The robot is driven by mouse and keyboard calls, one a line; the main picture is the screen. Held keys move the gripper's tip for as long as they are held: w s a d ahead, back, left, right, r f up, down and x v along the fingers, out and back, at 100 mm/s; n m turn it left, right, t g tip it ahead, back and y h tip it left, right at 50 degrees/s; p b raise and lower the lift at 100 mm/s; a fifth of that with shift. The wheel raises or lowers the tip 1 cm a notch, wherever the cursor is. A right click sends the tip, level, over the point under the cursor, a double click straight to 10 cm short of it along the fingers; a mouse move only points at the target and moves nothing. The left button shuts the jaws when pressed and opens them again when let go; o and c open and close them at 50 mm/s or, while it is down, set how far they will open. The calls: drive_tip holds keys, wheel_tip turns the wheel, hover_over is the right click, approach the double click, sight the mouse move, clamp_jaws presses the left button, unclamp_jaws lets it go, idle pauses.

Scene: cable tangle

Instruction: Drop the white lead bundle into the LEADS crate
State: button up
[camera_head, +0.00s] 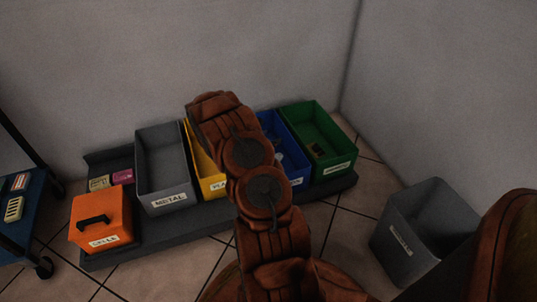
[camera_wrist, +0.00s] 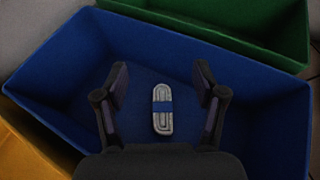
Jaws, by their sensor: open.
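The white lead bundle (camera_wrist: 162,112), a coiled oblong with a blue band, lies on the floor of the blue crate (camera_wrist: 55,75) in the wrist view. My gripper (camera_wrist: 161,72) is open above the crate, with one finger on each side of the bundle in the picture and clear space between. In the head view my arm hides part of the blue crate (camera_head: 292,148), and its label cannot be read. My gripper is hidden there behind the arm.
A green crate (camera_head: 322,125) stands right of the blue one, and a yellow crate (camera_head: 207,170) and a grey METAL crate (camera_head: 163,150) stand left. An orange box (camera_head: 101,235) is at front left, a grey bin (camera_head: 407,262) at right. A cart (camera_head: 18,235) edges the left.

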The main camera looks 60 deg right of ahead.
drive_tip(key=v, duration=0.7)
drive_tip(key=shift+r, duration=0.15)
drive_tip(key=shift+a, duration=0.1)
